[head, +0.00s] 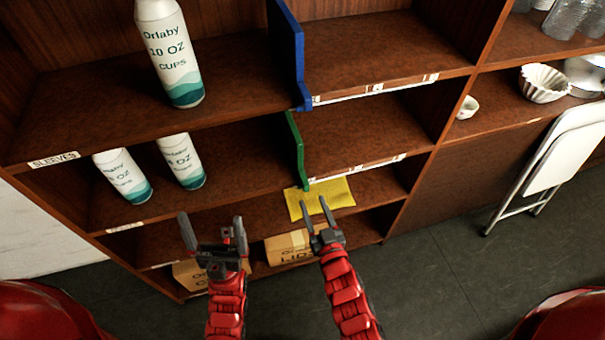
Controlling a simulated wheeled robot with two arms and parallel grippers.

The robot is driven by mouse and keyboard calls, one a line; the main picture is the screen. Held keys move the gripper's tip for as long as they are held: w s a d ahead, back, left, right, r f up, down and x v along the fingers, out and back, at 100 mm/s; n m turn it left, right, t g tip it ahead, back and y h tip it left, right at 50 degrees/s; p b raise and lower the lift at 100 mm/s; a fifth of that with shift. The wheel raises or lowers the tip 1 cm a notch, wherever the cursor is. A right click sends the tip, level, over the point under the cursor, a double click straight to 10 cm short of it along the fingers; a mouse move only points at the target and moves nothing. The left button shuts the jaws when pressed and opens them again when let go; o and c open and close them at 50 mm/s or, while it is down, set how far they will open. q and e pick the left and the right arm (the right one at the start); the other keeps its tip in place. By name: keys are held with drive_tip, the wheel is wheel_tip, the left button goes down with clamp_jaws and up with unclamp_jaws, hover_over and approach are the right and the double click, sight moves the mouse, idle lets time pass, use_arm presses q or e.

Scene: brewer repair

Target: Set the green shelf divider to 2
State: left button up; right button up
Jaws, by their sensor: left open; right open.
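The green shelf divider (297,150) stands upright on the middle shelf, its lower front end at the left end of a white marked strip (356,170) on the shelf's front edge. The strip's numbers are too small to read. My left gripper (212,228) is open and empty, in front of the lower shelves, below and left of the divider. My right gripper (316,212) is open and empty, just below the divider's front end and in front of a yellow cloth (335,193). Neither gripper touches the divider.
A blue divider (288,55) stands on the shelf above. White cup sleeves (170,55) stand left of the dividers on both shelves. Cardboard boxes (287,247) lie on the bottom shelf. A folded white chair (563,150) leans at the right. The middle shelf right of the green divider is clear.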

sight(303, 177)
drive_tip(key=p+x, duration=0.1)
drive_tip(key=x, duration=0.9)
drive_tip(key=shift+w+a+f+p, duration=0.1)
drive_tip(key=shift+w+p, duration=0.2)
drive_tip(key=shift+p, duration=0.1)
drive_tip(key=shift+c, duration=0.3)
clamp_jaws()
idle(0.6)
